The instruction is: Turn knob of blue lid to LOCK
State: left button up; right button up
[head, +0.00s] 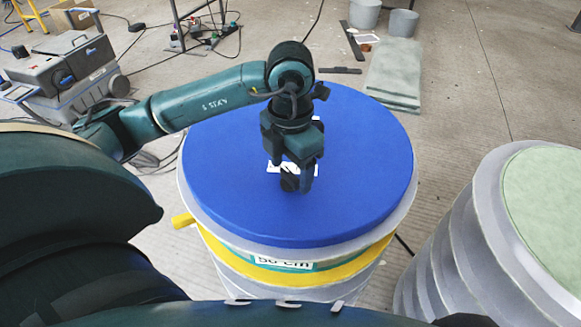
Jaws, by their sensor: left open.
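The round blue lid (360,170) lies on top of a grey ribbed drum-like mould (400,208) with a yellow band (345,270). My left gripper (297,184) comes in from the left and points down over the middle of the lid. It is open. A white label (273,168) on the lid shows partly behind the fingers; its text is covered. The knob cannot be told apart from the dark fingers, and I cannot tell which way it is turned or whether the fingers touch it. My right gripper is not in view.
A second grey ribbed mould with a pale green top (545,195) stands close at the right. A grey toolbox (65,65) stands at the far left. Two buckets (403,22) and a pale green slab (395,72) are behind. Cables lie on the concrete floor.

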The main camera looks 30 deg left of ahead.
pick_arm(q)
jog(key=shift+f, duration=0.1)
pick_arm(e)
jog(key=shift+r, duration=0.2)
pick_arm(q)
jog(key=shift+c, duration=0.4)
jog(key=c, duration=0.9)
jog(key=shift+f+b, duration=0.1)
jog(key=shift+b, duration=0.3)
jog(key=shift+m, duration=0.5)
jog(key=o, duration=1)
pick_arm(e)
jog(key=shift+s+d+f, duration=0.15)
